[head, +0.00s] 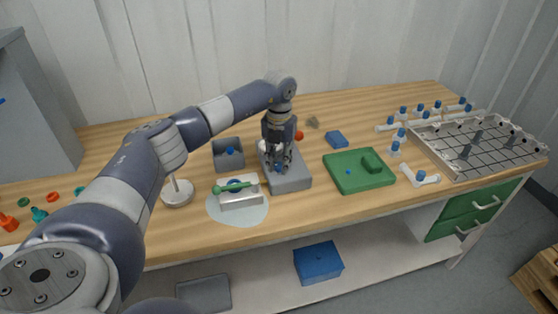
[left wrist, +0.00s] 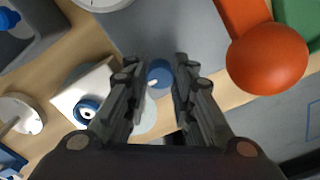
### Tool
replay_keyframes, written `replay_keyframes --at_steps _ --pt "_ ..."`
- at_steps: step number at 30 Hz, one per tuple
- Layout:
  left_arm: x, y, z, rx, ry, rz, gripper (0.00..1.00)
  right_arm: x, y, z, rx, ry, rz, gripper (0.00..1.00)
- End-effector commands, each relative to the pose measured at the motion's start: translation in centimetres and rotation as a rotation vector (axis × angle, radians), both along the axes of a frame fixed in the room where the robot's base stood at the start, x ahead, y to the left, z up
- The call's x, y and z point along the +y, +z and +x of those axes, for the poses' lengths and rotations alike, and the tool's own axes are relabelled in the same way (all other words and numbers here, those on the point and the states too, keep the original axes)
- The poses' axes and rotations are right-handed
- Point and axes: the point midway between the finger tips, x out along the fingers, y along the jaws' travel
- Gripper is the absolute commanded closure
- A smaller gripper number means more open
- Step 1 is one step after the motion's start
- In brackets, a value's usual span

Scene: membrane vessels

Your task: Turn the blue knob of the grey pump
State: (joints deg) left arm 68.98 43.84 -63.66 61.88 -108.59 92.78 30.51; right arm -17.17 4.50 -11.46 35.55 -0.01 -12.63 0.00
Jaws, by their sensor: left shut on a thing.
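The grey pump (head: 291,183) is a low grey box near the middle of the workbench; its grey top (left wrist: 185,32) fills the upper middle of the left wrist view. My left gripper (head: 283,162) points down over the pump. In the left wrist view its two fingers (left wrist: 160,80) stand on either side of the round blue knob (left wrist: 159,74), shut on it. In the head view the fingers largely hide the knob. My right gripper is in neither view.
A white box with a green-handled tool (head: 240,198) stands left of the pump, on a pale round mat (head: 222,215). A grey bin (head: 228,154) is behind it. A green tray (head: 360,184) lies to the right. An orange ball (left wrist: 266,59) is close beside the gripper.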

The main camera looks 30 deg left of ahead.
Motion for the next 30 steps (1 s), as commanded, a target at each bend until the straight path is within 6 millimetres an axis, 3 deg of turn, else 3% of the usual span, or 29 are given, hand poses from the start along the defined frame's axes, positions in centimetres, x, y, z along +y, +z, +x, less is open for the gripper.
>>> replay_keyframes --at_steps 11,12,15,25,30 --pt "0.1 0.2 0.2 -0.007 0.008 0.000 1.00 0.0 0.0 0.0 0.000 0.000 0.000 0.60" --pt "0.1 0.2 0.2 -0.007 0.008 0.000 0.72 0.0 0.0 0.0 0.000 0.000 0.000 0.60" --pt "0.1 0.2 0.2 -0.006 0.007 0.000 0.55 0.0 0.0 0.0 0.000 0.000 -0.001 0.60" --pt "0.0 0.2 0.1 -0.003 0.005 0.000 0.55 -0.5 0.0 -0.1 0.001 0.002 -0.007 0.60" --pt "0.0 2.1 0.2 -0.006 0.005 0.000 0.55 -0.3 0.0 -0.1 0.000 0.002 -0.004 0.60"
